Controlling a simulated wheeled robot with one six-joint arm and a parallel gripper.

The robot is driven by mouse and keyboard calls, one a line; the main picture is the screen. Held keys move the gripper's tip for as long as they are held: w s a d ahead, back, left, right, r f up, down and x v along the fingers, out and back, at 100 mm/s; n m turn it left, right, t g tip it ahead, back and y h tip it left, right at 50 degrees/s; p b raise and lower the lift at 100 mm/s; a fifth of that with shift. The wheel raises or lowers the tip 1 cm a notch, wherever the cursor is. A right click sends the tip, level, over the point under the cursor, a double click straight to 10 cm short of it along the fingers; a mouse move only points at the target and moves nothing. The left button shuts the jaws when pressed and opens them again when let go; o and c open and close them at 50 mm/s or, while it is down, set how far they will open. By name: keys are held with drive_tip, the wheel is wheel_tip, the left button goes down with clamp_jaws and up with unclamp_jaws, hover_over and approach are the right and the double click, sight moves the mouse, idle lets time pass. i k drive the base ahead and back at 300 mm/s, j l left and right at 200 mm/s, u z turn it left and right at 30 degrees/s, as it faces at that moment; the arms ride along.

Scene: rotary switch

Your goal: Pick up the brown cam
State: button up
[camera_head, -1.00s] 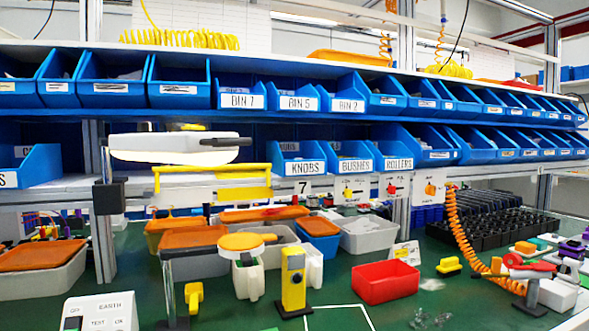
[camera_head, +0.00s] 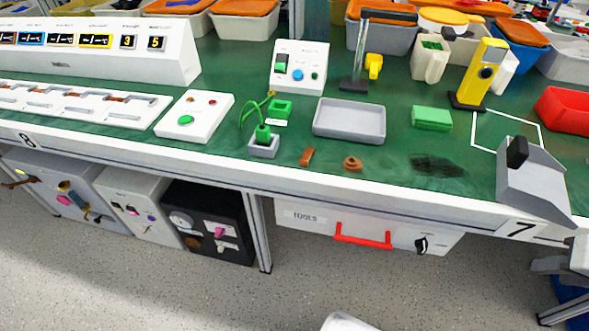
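Two small brown pieces lie near the front edge of the green bench top. One is a rounded, lumpy brown piece (camera_head: 352,164), which looks like the brown cam. The other is a short brown block (camera_head: 307,156) just to its left. I cannot tell for certain at this size which one is the cam. Both lie apart from each other, with nothing on them. My gripper is not recognisable in this view, so its distance from the cam does not show.
A grey tray (camera_head: 348,133) lies just behind the brown pieces. The white bench edge (camera_head: 330,184) runs in front, above a TOOLS drawer (camera_head: 345,222).

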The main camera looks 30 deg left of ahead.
sight(352, 164)
drive_tip(key=j+u, duration=0.1)
drive_tip(key=u, duration=0.95)
drive_tip(key=k+l, duration=0.15)
drive_tip(key=k, duration=0.25)
drive_tip(key=i+l+u, duration=0.05)
